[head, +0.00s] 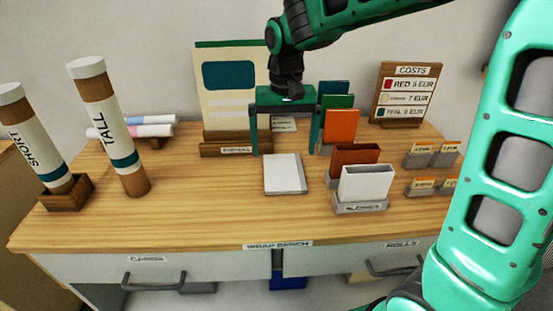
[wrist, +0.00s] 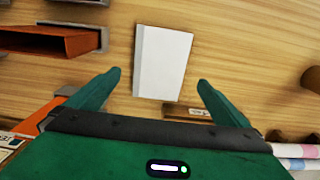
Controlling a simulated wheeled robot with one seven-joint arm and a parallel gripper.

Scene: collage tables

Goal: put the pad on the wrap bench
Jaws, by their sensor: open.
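The pad (head: 285,173), white with a grey bound edge, lies flat on the wrap bench (head: 215,215), near the middle of its wooden top. The bench's front edge carries a "WRAP BENCH" label. My gripper (head: 285,150) is open and empty, above and behind the pad, with its fingers apart. In the wrist view the pad (wrist: 162,62) lies beyond the fingertips of my gripper (wrist: 160,78), roughly centred between them, and nothing is between the fingers.
Brown and white holders (head: 365,185) stand just right of the pad. A sample board (head: 230,90) and an orange card (head: 341,125) stand behind. The tall tube (head: 108,125) and short tube (head: 35,140) stand at left. Bare wood lies left of the pad.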

